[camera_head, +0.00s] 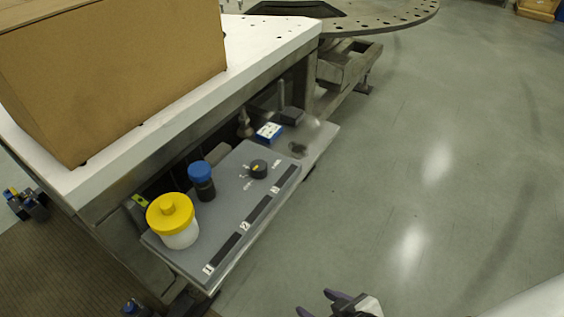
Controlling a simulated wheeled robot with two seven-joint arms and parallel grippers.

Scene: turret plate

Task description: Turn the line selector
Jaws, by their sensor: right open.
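The line selector (258,168) is a small black rotary knob with a yellow mark. It sits on the far part of a grey panel (222,218), with small printed labels around it. My right gripper (318,304) shows at the bottom edge of the view, its dark fingers apart and empty. It is over the floor, to the right of and nearer than the panel, well apart from the knob. My left gripper is not in view.
A white jar with a yellow lid (171,212) and a blue-capped dark bottle (202,180) stand left of the knob. A blue-and-white box (269,133) lies behind. A cardboard box (110,75) sits on the white table. Floor at right is clear.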

